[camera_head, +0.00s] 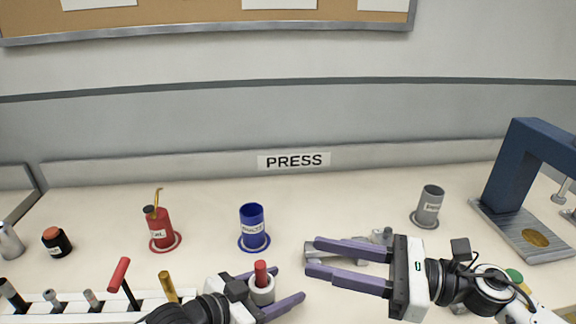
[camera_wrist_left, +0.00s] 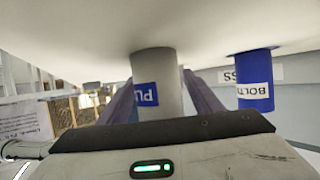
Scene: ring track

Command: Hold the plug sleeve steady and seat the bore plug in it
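The plug sleeve (camera_head: 262,294) is a pale grey cylinder low in the head view. In the left wrist view the sleeve (camera_wrist_left: 155,75) appears upside down with a blue label. My left gripper (camera_head: 282,284) has its purple fingers on both sides of it, with no clear gap. The bore plug (camera_head: 261,267) shows as a red stub rising from the sleeve's mouth. How deep it sits is hidden.
A blue labelled cup (camera_head: 252,228) and a red oil can (camera_head: 160,229) stand behind. A grey cup (camera_head: 428,206) and a blue press (camera_head: 511,185) are at the right. A grey metal piece (camera_head: 340,252) lies behind my right gripper. A white tool rack (camera_head: 75,303) fills the front left.

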